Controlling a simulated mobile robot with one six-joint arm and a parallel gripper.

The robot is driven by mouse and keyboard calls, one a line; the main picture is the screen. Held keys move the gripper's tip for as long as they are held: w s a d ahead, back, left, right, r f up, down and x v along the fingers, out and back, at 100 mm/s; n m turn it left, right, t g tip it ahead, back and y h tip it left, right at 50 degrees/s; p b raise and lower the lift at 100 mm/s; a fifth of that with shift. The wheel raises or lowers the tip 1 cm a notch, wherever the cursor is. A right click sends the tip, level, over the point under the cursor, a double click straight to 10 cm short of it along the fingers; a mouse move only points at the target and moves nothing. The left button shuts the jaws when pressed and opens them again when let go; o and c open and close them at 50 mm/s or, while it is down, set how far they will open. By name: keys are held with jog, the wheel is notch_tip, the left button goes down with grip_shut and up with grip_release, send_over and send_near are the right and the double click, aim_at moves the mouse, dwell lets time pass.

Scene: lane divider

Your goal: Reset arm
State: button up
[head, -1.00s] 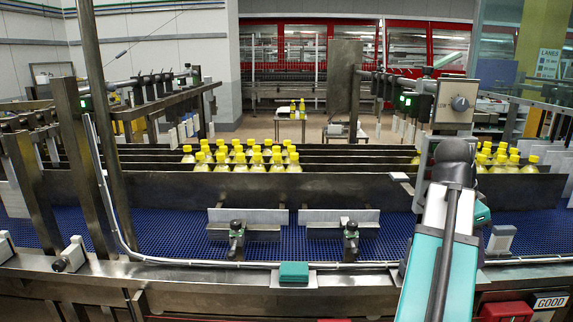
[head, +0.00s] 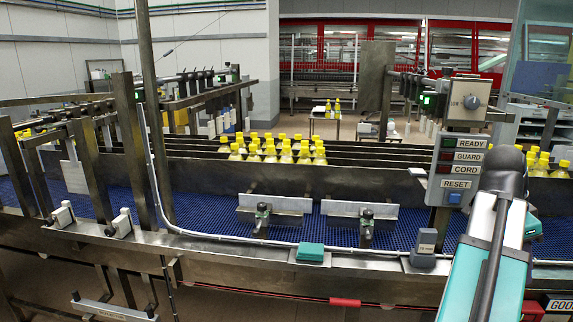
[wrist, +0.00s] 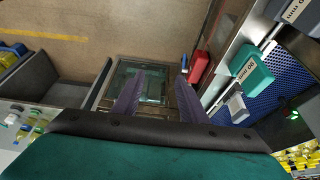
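My gripper (wrist: 161,66) shows in the wrist view with its two dark fingers apart and nothing visible between them. It points down over the floor area beside the machine, over a glassy, framed surface. My teal and white arm stands at the right in the head view; the gripper itself is out of that view. A teal block (wrist: 247,72) and a grey block (wrist: 236,108) lie to the right of the fingers in the wrist view, apart from them. The teal block also shows in the head view (head: 311,252), on the machine's front rail.
The blue conveyor belt (head: 210,213) runs behind the steel front rail (head: 200,247). Two guide plates (head: 275,204) (head: 360,209) stand over it. Yellow-capped bottles (head: 280,150) fill lanes behind. A control panel (head: 458,170) stands left of my arm. A red block (wrist: 199,67) is near my right finger.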

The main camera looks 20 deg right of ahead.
jog(key=w+a+f+n+y, duration=0.1)
jog(key=w+a+f+n, duration=0.45)
jog(key=w+f, duration=0.8)
jog(key=w+a+f+n+g+y+b, duration=0.1)
jog(key=w+a+f+n, duration=0.15)
jog(key=a+f, duration=0.7)
jog(key=w+a+f+n+g+b, duration=0.1)
jog(key=w+a+f, duration=0.3)
jog(key=a+f, duration=0.55)
jog(key=s+a+f+n+g, duration=0.1)
jog(key=s+a+f+n, duration=0.15)
jog(key=a+f, duration=0.65)
jog(key=s+a+f+n+g, duration=0.1)
jog(key=a+f+n, duration=0.25)
jog(key=f, duration=0.95)
jog(key=s+a+f+n+y, duration=0.1)
jog(key=s+a+f+n, duration=0.3)
jog(key=s+a+f, duration=0.2)
jog(key=s+a+f+n+b, duration=0.1)
jog(key=s+a+f+n, duration=0.4)
jog(key=a+f, duration=0.3)
jog(key=shift+s+a+f+n+t+y, duration=0.2)
jog(key=shift+s+f+n+t+y, duration=0.15)
jog(key=shift+f, duration=1.15)
